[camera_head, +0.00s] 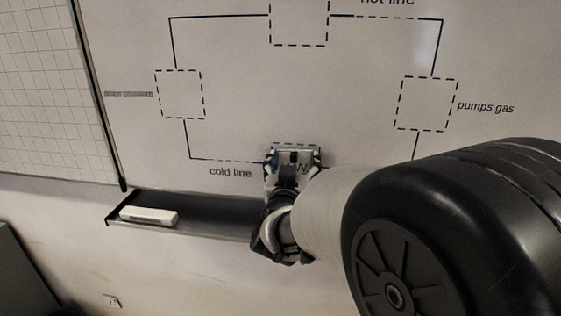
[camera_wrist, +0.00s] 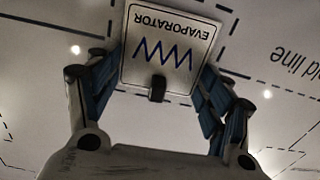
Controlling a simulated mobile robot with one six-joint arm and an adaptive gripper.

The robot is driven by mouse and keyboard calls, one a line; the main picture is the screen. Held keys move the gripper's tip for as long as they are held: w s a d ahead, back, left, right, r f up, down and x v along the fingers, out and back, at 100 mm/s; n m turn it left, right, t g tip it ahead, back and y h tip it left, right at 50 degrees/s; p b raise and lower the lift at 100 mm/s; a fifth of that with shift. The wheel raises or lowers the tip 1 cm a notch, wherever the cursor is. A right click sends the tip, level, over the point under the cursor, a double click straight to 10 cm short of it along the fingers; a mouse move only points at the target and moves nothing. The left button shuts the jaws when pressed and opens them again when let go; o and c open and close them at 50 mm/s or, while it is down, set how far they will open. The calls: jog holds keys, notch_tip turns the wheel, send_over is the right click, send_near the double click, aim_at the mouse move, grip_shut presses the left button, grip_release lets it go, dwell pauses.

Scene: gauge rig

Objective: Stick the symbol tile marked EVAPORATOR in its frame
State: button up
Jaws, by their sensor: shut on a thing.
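The white square tile marked EVAPORATOR (camera_wrist: 168,50), with a blue zigzag and a dark border, shows upside down in the wrist view. My gripper (camera_head: 293,157) is shut on it, with a blue-padded finger at each side edge. In the head view the tile (camera_head: 295,152) is mostly hidden by my gripper. It is in front of the bottom dashed frame (camera_head: 296,144) on the whiteboard, whose top edge shows just above it. In the wrist view, dashes of this frame (camera_wrist: 226,35) show beside the tile. I cannot tell whether the tile touches the board.
Other dashed frames are empty at left (camera_head: 180,94), right (camera_head: 427,104) and top (camera_head: 299,44). The "cold line" label (camera_head: 230,172) is left of my gripper. A pen ledge (camera_head: 215,218) with a white eraser (camera_head: 149,216) juts out below the board.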

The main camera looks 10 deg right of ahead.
jog(key=o, duration=1.1)
jog(key=shift+c, duration=0.2)
jog(key=shift+o, duration=0.5)
jog(key=shift+s, duration=0.1)
jog(key=v, duration=0.9)
jog(key=shift+r, duration=0.1)
